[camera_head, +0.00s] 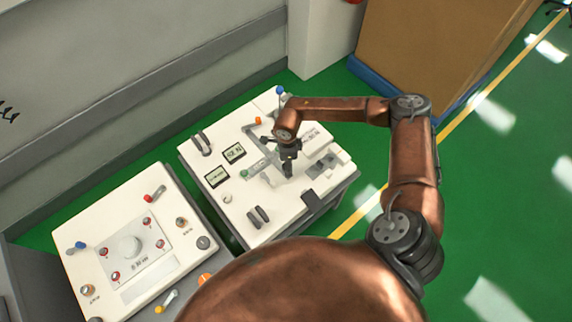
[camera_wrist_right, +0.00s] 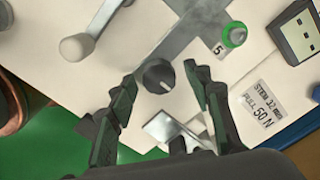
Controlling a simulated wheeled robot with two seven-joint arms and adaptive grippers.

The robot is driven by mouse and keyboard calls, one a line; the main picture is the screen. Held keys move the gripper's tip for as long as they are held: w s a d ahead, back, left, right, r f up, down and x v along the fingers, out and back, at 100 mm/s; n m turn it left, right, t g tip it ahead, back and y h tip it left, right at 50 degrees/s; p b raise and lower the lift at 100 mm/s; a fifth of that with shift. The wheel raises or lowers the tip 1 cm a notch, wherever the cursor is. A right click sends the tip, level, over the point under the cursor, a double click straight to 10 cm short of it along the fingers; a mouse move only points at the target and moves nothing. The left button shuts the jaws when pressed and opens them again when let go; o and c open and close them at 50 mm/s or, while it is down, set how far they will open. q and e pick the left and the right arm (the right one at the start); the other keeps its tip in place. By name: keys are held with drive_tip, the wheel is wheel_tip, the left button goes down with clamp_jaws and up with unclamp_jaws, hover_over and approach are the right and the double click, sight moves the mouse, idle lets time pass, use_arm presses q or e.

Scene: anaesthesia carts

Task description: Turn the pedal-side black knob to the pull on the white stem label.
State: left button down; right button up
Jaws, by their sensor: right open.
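The black knob (camera_wrist_right: 158,76) is a small round dial on the white cart top, with a light pointer mark on its lower right side in the right wrist view. My right gripper (camera_wrist_right: 160,73) is open, with one finger on either side of the knob in that view; contact cannot be told. The white stem label (camera_wrist_right: 263,108) lies to the right and reads "STEM 32 mm, PULL 50 N". In the head view my right gripper (camera_head: 288,168) is over the right-hand cart (camera_head: 285,215) and appears to hide the knob. My left gripper is not in view.
A grey lever with a white ball end (camera_wrist_right: 76,47), a green ring (camera_wrist_right: 234,35) and a bright metal plate (camera_wrist_right: 172,130) lie around the knob. A blue-topped post (camera_head: 279,90) stands at the cart's back edge. A second cart (camera_head: 150,285) stands to the left.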

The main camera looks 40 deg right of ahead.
drive_tip(key=shift+c, duration=0.2)
drive_tip(key=c, duration=1.1)
drive_tip(key=shift+r+m+p, duration=0.25)
drive_tip(key=shift+m+p, duration=0.9)
drive_tip(key=shift+m, duration=0.45)
drive_tip(key=shift+f+m+p, duration=0.2)
drive_tip(key=shift+m+p, duration=0.1)
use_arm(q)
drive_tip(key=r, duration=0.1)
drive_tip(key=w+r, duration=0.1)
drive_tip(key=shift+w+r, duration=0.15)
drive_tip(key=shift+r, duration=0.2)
use_arm(e)
drive_tip(key=o, duration=1.1)
drive_tip(key=shift+o, duration=0.2)
